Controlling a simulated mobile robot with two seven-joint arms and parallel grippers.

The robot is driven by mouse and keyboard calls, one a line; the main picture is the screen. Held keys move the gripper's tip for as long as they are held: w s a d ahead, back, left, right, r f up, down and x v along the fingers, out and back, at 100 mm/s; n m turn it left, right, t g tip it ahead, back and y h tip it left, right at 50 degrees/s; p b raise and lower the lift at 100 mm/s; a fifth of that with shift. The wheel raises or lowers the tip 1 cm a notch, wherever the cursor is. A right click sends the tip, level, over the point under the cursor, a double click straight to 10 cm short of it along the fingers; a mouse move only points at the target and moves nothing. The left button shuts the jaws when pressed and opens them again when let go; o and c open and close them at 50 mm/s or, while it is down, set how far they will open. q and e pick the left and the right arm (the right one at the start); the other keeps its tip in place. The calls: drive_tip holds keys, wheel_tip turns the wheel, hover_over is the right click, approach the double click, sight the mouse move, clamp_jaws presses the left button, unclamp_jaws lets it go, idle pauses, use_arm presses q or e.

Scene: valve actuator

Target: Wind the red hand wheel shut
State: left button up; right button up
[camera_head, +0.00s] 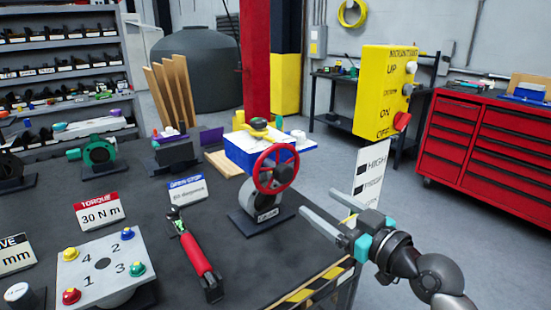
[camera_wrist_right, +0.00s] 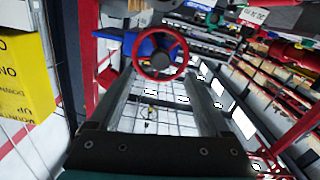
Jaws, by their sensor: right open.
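The red hand wheel (camera_head: 276,169) stands upright on the front of a grey valve body (camera_head: 261,207) with a dark base plate, on the dark workbench. It also shows in the right wrist view (camera_wrist_right: 160,57), just beyond the fingertips and near the middle. My right gripper (camera_head: 321,203) is open and empty, to the right of and a little lower than the wheel, with its fingers pointing towards it. In the wrist view a gap shows between the right gripper (camera_wrist_right: 158,80) and the wheel, with nothing between the fingers. My left gripper is out of view.
A blue and white box (camera_head: 240,152) sits close behind the wheel. A red-handled torque wrench (camera_head: 196,250) lies left of the valve. A yellow control box (camera_head: 385,90) and a white sign (camera_head: 370,172) stand to the right. A red tool cabinet (camera_head: 490,145) is farther right.

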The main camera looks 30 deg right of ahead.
sight(278, 170)
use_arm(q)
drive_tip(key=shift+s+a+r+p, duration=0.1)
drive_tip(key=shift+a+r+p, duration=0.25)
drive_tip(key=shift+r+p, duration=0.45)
use_arm(e)
drive_tip(key=w, duration=0.5)
drive_tip(key=w+a+r, duration=0.1)
drive_tip(key=w, duration=0.9)
drive_tip(key=shift+a+r, duration=0.15)
drive_tip(key=shift+a, duration=0.1)
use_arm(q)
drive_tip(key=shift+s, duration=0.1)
use_arm(e)
clamp_jaws()
